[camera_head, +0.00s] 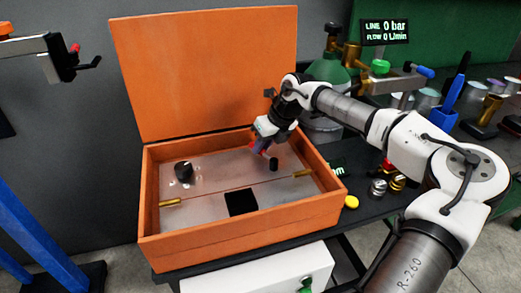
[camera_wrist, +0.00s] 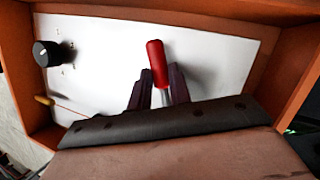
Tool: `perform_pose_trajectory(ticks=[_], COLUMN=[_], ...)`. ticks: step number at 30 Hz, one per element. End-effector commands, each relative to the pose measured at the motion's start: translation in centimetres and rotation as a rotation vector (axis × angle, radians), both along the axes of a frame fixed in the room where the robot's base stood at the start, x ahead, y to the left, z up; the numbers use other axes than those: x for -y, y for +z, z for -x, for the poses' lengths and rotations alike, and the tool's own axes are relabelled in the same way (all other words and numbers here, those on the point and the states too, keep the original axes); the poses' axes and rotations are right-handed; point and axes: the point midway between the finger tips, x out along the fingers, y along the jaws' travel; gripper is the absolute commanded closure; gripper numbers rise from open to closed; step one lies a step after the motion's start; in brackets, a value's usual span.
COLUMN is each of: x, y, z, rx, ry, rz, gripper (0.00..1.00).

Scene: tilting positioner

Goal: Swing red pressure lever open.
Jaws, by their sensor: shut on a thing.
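The red pressure lever (camera_wrist: 156,58) shows in the wrist view as a red handle on a bright metal shaft, above the pale panel inside the orange box. My gripper (camera_wrist: 162,80) has its two dark fingers on either side of the lever, shut on it around the lower part of the handle. The red end sticks out past the fingertips. In the head view my gripper (camera_head: 263,147) reaches down into the right half of the box. The lever is mostly hidden there, with only a bit of red showing at the fingers.
The orange box (camera_head: 240,245) has raised walls and an upright lid (camera_head: 205,75) behind. A black dial (camera_head: 184,171) sits on the panel's left, with a dark square opening (camera_head: 241,202) near the front. A gas bottle and fittings stand behind my arm. The readout (camera_head: 385,31) shows 0 bar.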

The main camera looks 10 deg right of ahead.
Motion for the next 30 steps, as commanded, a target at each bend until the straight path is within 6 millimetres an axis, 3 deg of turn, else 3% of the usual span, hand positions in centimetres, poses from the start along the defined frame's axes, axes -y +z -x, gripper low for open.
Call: perform_pose_trajectory(ticks=[19, 20, 24, 30], x=[0.40, 0.41, 0.37, 0.30], y=[0.01, 0.01, 0.01, 0.00], z=[-0.13, -0.14, -0.13, -0.12], rx=[0.000, 0.000, -0.001, -0.001], ry=[-0.056, -0.056, -0.054, -0.053], rz=[0.000, 0.000, 0.000, -0.001], gripper=[1.00, 0.78, 0.60, 0.59])
